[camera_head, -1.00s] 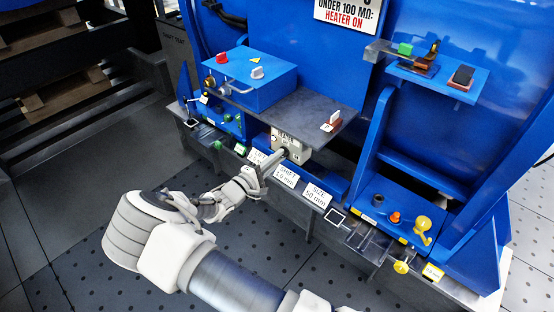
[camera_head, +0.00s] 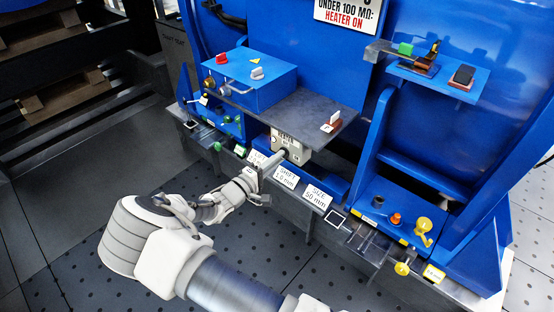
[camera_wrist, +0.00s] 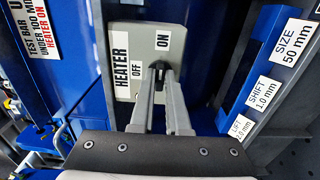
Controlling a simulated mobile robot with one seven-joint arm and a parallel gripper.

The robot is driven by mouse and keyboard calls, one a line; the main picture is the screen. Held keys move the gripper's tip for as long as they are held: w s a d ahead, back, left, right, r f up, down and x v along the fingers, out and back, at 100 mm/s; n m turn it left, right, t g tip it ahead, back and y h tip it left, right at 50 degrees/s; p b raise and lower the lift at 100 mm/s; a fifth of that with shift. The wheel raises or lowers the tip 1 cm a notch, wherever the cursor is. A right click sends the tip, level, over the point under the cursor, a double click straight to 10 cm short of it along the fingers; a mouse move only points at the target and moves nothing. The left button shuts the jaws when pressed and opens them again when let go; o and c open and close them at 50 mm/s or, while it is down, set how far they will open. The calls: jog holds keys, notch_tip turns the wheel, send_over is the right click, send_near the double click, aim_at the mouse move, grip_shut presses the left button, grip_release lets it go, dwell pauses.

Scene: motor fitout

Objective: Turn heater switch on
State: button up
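The heater switch (camera_wrist: 160,66) is a small black knob on a light grey panel (camera_wrist: 128,48) marked HEATER, OFF and ON. In the wrist view, OFF is left of the knob and ON is above it. The panel also shows in the head view (camera_head: 290,147), below a dark shelf. My gripper (camera_wrist: 161,74) has its two grey fingers close together, one on each side of the knob, with their tips at it. It appears shut on the knob. It also shows in the head view (camera_head: 282,155). The fingers partly hide the knob, so its exact pointing direction is unclear.
Label plates SHIFT (camera_head: 286,177) and SIZE (camera_head: 317,197) stand along the front edge close to my gripper. A blue box (camera_head: 250,85) with a red knob and a grey knob is above left. A blue base with yellow parts (camera_head: 422,232) is at right.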

jog(key=o, duration=0.5)
jog(key=shift+c, duration=0.2)
jog(key=p+v, duration=0.2)
jog(key=v, duration=1.5)
jog(key=shift+a, duration=0.2)
jog(key=shift+s, duration=0.15)
